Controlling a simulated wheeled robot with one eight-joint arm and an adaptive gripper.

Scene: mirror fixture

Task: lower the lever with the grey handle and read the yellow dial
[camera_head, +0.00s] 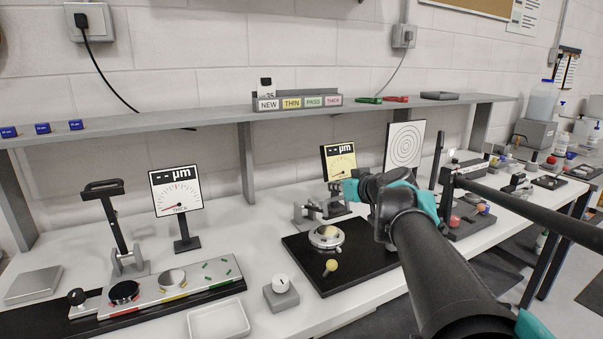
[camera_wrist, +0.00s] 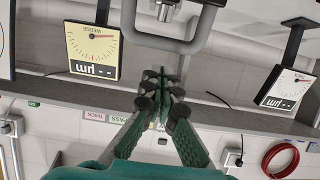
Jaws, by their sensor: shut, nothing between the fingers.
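The yellow dial (camera_head: 338,160) stands at the back of the bench; its display shows dashes before "µm". It is upside down in the wrist view (camera_wrist: 92,50), where its face reads WEDGE and has a red needle. The grey handle (camera_wrist: 168,43) is a U-shaped bar at the top of the wrist view. My gripper (camera_wrist: 161,76) is shut and empty, its fingertips just below the bar in that picture; I cannot tell whether they touch it.
A black plate (camera_head: 300,250) carries a round metal piece (camera_head: 326,236) and a yellow knob (camera_head: 331,266). A black-handled lever (camera_head: 112,220) and a white dial (camera_head: 176,192) stand left. A shelf (camera_head: 210,117) runs behind; a target card (camera_head: 404,146) stands close to my arm.

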